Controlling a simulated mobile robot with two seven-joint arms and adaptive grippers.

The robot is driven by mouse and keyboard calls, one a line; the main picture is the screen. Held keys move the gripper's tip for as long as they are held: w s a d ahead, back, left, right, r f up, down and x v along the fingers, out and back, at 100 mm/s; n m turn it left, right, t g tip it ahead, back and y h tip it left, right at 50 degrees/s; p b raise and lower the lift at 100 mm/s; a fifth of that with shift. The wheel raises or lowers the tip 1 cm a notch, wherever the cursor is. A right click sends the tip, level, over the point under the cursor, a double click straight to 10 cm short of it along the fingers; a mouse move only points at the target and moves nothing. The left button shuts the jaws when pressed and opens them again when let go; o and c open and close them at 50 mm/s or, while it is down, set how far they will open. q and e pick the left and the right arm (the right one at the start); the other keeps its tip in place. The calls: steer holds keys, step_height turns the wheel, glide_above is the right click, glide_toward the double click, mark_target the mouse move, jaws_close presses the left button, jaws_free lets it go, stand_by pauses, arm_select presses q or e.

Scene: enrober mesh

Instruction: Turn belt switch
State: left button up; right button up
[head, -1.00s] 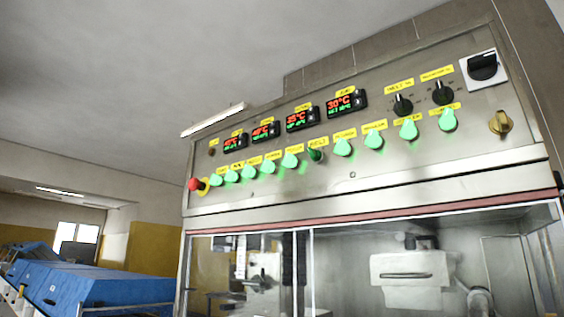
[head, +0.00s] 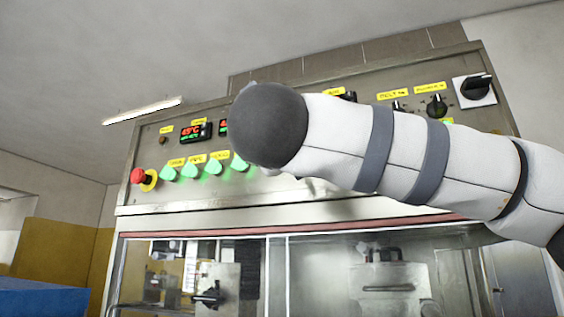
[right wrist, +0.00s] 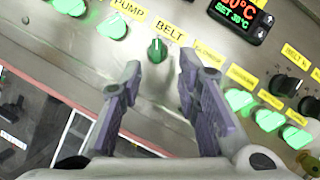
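The belt switch (right wrist: 157,50) is a dark green, unlit knob under a yellow BELT label (right wrist: 169,31) in the right wrist view. My right gripper (right wrist: 160,62) is open, with its two purple-grey fingers either side of the knob and a gap to each. The knob is between and just beyond the fingertips; I cannot tell how far it is in depth. In the head view my right arm comes in from the right and hides the belt switch and the right gripper. My left gripper is not in view.
Lit green switches (right wrist: 113,26) flank the belt switch. A red emergency button (head: 139,176) is at the panel's left end. Black knobs (head: 437,106) and a black rotary switch (head: 475,87) are at its right. A glazed cabinet is below the panel.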

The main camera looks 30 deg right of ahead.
steer(key=x, duration=0.4)
steer(key=shift+w+d+r, duration=0.1)
steer(key=shift+w+r, duration=0.05)
steer(key=shift+w, duration=0.2)
jaws_close()
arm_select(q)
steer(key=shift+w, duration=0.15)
